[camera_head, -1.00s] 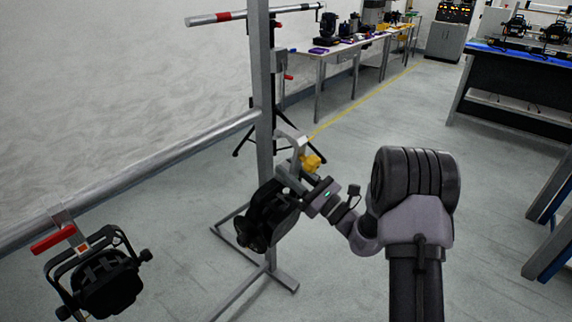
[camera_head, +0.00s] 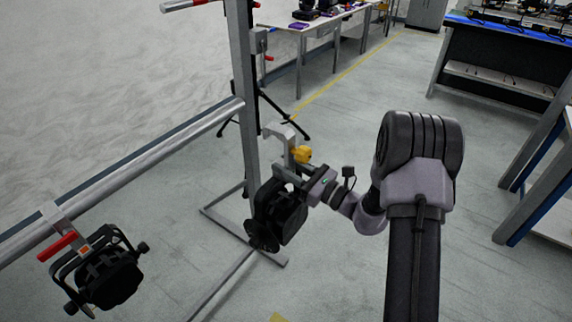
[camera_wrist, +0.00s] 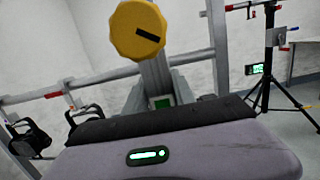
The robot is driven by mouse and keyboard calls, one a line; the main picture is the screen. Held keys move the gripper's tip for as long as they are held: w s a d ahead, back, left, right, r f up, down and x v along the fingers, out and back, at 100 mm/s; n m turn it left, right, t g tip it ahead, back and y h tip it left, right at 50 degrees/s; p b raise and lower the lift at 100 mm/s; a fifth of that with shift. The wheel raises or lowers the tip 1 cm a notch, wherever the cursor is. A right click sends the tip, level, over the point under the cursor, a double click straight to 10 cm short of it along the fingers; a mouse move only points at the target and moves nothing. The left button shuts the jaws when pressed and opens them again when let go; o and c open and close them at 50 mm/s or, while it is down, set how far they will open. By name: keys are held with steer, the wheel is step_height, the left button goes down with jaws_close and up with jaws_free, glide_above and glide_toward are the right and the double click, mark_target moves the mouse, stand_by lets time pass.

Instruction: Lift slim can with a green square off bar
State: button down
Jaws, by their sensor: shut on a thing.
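A black can (camera_head: 280,212) hangs from a pale hook clamp (camera_head: 279,132) with a yellow knob (camera_head: 302,154). My gripper (camera_head: 290,176) is shut on this can's clamp, just above the body. The hook is to the right of the upright post and appears clear of the bar (camera_head: 130,165). In the wrist view the yellow knob (camera_wrist: 138,30) is close in front, and a green square (camera_wrist: 163,102) shows on the clamp below it. The fingertips are partly hidden behind the wrist housing.
Another black can (camera_head: 108,278) with a red handle (camera_head: 57,247) hangs on the bar at left. The grey upright post (camera_head: 243,90) stands close left of the held can, its feet below. Open floor (camera_head: 350,110) lies to the right.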

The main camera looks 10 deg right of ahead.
steer(key=shift+f+b, duration=2.25)
steer(key=shift+f, duration=0.35)
